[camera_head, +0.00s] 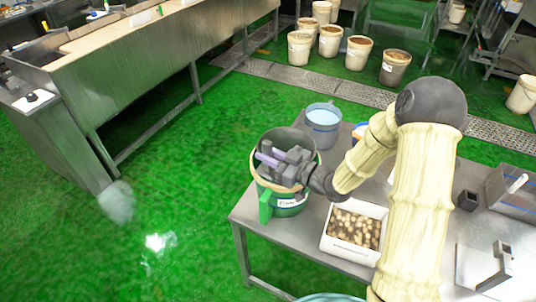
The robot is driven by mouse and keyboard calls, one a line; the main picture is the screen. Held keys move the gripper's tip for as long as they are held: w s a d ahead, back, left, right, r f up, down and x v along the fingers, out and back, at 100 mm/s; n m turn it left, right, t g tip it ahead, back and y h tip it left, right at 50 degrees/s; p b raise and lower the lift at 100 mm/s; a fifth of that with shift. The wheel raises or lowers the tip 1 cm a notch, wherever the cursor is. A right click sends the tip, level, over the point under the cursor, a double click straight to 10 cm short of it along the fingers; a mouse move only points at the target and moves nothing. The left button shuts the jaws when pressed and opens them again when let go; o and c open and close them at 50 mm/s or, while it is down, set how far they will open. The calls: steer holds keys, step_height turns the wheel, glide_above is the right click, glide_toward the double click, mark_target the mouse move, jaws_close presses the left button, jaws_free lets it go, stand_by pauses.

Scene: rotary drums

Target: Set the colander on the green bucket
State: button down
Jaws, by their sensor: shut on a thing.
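The green bucket (291,211) stands at the left corner of the metal table, with a white label on its front. The colander (287,134) appears as a grey round bowl directly above the bucket, overlapping its top. I cannot tell whether it rests on the rim or hangs just above it. My gripper (267,156) is over the bowl and shut on the colander. The gripper body hides much of the colander and the exact place of the grip.
A pale blue bucket (323,120) stands behind on the table (272,238). A white tray (327,243) of brownish pieces is right of the green bucket. A metal container (513,193) is at the right. Several floor buckets and a long steel trough (130,85) are farther back.

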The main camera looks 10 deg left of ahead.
steer(key=shift+f+b, duration=1.9)
steer(key=shift+f, duration=0.3)
steer(key=c, duration=1.3)
jaws_free()
steer(key=shift+o, duration=0.2)
steer(key=shift+d, duration=0.1)
steer(key=b+v, duration=0.3)
steer(key=v, duration=1.4)
steer(key=shift+b, duration=0.3)
steer(key=shift+s+d, duration=0.1)
